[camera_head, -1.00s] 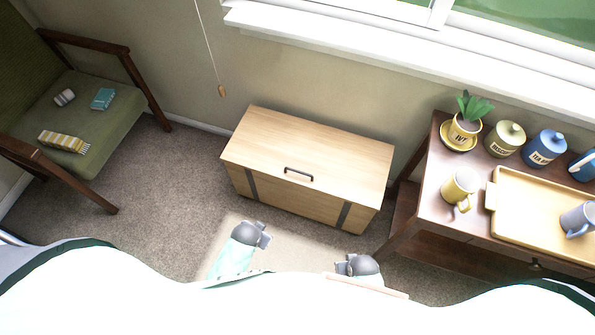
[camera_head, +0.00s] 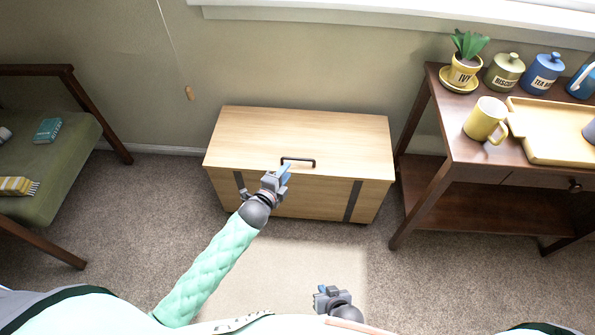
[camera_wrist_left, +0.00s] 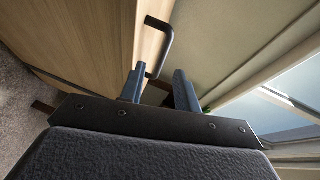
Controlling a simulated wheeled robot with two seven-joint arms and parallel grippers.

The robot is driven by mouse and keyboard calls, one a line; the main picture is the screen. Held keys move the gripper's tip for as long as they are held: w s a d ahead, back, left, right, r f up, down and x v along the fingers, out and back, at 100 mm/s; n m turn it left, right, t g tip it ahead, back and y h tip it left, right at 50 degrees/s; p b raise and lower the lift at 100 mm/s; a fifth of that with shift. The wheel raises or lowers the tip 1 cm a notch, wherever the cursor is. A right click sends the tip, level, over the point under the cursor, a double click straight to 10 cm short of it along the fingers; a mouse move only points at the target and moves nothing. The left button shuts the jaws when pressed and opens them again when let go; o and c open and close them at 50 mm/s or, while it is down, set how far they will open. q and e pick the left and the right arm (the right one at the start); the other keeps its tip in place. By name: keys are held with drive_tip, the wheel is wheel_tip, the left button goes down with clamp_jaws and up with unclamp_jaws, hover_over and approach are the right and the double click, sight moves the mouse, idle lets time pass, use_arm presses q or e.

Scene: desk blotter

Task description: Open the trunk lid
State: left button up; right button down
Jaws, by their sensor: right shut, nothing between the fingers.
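The wooden trunk (camera_head: 290,195) stands against the wall with its lid (camera_head: 300,125) closed. A dark bar handle (camera_head: 298,160) sits near the lid's front edge. My left gripper (camera_head: 284,172) is open at the handle's left end. In the left wrist view, the left gripper's blue fingers (camera_wrist_left: 160,90) stand apart, and the handle (camera_wrist_left: 167,45) reaches down toward the gap between them. I cannot tell whether they touch it. My right gripper (camera_head: 327,291) is shut and empty, low in front of the trunk, away from it.
A dark wooden side table (camera_head: 450,150) with a yellow mug (camera_head: 484,122), a tray (camera_head: 550,145), canisters and a potted plant stands close on the right.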

sight(297, 158)
use_arm(q)
drive_tip(key=shift+m, duration=0.3)
drive_tip(key=shift+d+r+b+x, duration=0.1)
drive_tip(key=shift+r+b+x, duration=0.1)
drive_tip(key=shift+x, duration=1.8)
drive_tip(key=shift+d+r+b+x, duration=0.1)
drive_tip(key=shift+d+b+x, duration=0.05)
drive_tip(key=shift+x, duration=1.85)
drive_tip(key=shift+c, duration=0.4)
clamp_jaws()
